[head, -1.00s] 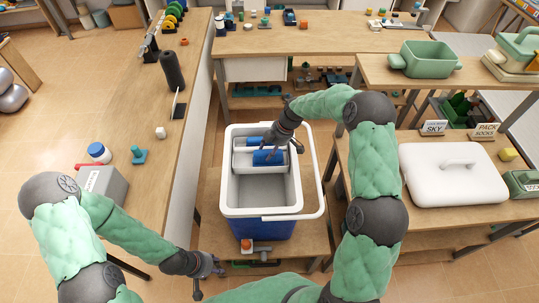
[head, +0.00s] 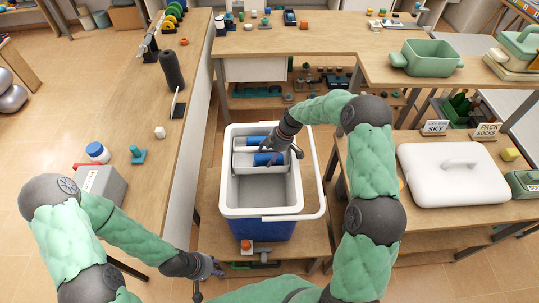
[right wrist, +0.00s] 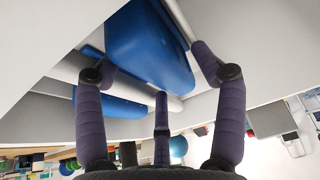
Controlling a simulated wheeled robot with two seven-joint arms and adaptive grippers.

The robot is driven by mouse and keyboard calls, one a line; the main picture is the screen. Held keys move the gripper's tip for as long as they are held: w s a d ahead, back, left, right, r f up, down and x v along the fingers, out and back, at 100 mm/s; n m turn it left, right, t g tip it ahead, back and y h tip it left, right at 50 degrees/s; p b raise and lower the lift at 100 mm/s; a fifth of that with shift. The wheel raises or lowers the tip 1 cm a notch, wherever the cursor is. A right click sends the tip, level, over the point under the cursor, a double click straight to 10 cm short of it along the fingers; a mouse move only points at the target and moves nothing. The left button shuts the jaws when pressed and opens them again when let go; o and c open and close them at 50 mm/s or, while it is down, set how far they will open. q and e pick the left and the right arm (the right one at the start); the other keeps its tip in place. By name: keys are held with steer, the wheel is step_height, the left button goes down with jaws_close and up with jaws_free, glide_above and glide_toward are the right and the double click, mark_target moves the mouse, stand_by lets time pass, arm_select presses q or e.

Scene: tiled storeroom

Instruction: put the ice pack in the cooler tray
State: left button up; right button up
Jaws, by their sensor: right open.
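The cooler (head: 232,198) is a blue box with a white rim, standing open below me. The pale cooler tray (head: 240,162) sits inside its far end. A blue ice pack (head: 266,159) lies at the tray, and another blue piece (head: 256,141) shows behind it. My right gripper (head: 285,157) is open over the tray's right part. In the right wrist view the blue ice pack (right wrist: 150,45) shows large beyond the spread fingers (right wrist: 155,75); I cannot tell whether they touch it. My left gripper (head: 207,276) is open and empty left of the cooler's near end.
The cooler's handle (head: 318,195) lies along its right side. A white lid (head: 452,185) rests on the right table. A grey box (head: 100,185) and a blue-and-white jar (head: 97,152) stand on the left counter. The cooler's near part is empty.

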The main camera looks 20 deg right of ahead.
steer(key=shift+r, duration=0.1)
steer(key=shift+d+r+p, duration=0.1)
steer(key=shift+r+p, duration=0.2)
steer(key=p+v, duration=0.2)
steer(key=v, duration=0.9)
steer(key=shift+r, duration=0.3)
steer(key=shift+s+d, duration=0.1)
